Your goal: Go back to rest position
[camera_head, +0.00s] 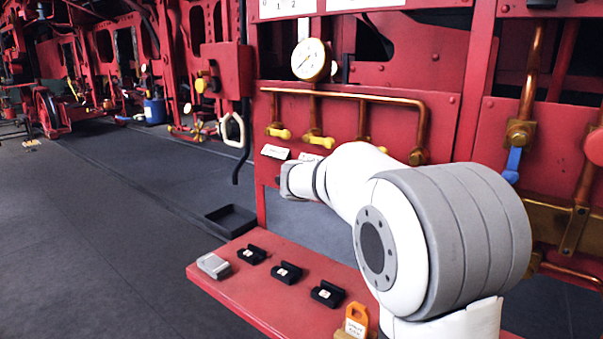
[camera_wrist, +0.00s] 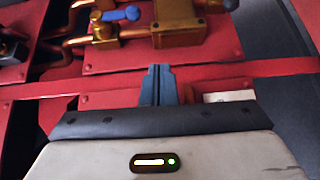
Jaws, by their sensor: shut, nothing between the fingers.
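My gripper (camera_wrist: 157,85) shows in the wrist view with its two dark fingers together and nothing between them. It points at red metalwork with copper pipes and a brass block (camera_wrist: 180,20). A blue-handled valve (camera_wrist: 120,14) lies beyond the fingertips, apart from them. In the head view my white and grey arm reaches over the red shelf toward the red panel. The gripper's fingers cannot be made out there.
The red shelf (camera_head: 222,284) carries a grey box (camera_head: 213,265), several black holders (camera_head: 287,273) and an orange tag (camera_head: 357,320). A gauge (camera_head: 311,60), yellow-handled valves (camera_head: 318,141) and a blue lever (camera_head: 513,163) are on the red panel.

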